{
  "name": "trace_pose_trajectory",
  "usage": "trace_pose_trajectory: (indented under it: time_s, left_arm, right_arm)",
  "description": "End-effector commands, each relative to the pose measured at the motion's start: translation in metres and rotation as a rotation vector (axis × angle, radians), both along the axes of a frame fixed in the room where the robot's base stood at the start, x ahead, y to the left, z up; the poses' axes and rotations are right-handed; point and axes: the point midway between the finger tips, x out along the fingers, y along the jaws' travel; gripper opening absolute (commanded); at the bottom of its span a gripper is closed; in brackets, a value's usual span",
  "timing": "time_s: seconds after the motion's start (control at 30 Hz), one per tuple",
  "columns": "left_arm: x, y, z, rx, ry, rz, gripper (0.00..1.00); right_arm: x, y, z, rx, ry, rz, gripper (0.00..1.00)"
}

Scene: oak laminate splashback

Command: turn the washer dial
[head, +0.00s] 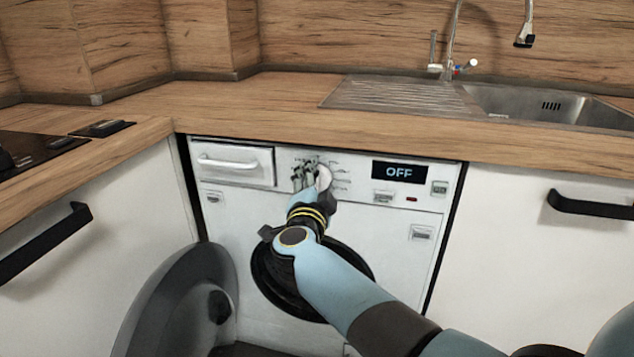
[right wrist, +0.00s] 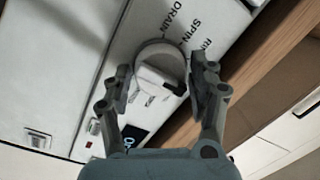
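The washer (head: 400,245) is white and stands under the wooden counter; its display (head: 399,172) reads OFF. Its round white dial (head: 324,178) is partly hidden behind my right gripper (head: 313,180) in the head view. In the right wrist view the dial (right wrist: 160,68) has a raised grip bar and lies between the two fingers of my right gripper (right wrist: 159,90). Contact on the right side is hard to tell. My left gripper is not in view.
The washer's open round door (head: 180,300) stands out at the lower left, beside the dark drum opening (head: 285,290). A detergent drawer (head: 232,166) is left of the dial. The counter edge (head: 400,144) runs just above the panel.

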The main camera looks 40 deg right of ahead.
Motion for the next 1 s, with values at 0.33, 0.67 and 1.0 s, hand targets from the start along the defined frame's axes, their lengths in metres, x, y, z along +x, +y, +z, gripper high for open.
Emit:
trace_pose_trajectory:
  time_s: [0.33, 0.67, 1.0]
  left_arm:
    - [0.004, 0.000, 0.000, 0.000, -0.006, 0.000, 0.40]
    - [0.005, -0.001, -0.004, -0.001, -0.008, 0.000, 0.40]
    - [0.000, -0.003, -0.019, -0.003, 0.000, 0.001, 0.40]
  right_arm:
    - [0.000, 0.000, 0.000, 0.000, 0.000, 0.000, 0.18]
    - [0.000, 0.000, -0.002, 0.046, -0.054, 0.000, 0.18]
    - [0.000, 0.000, -0.005, 0.217, -0.253, 0.000, 0.18]
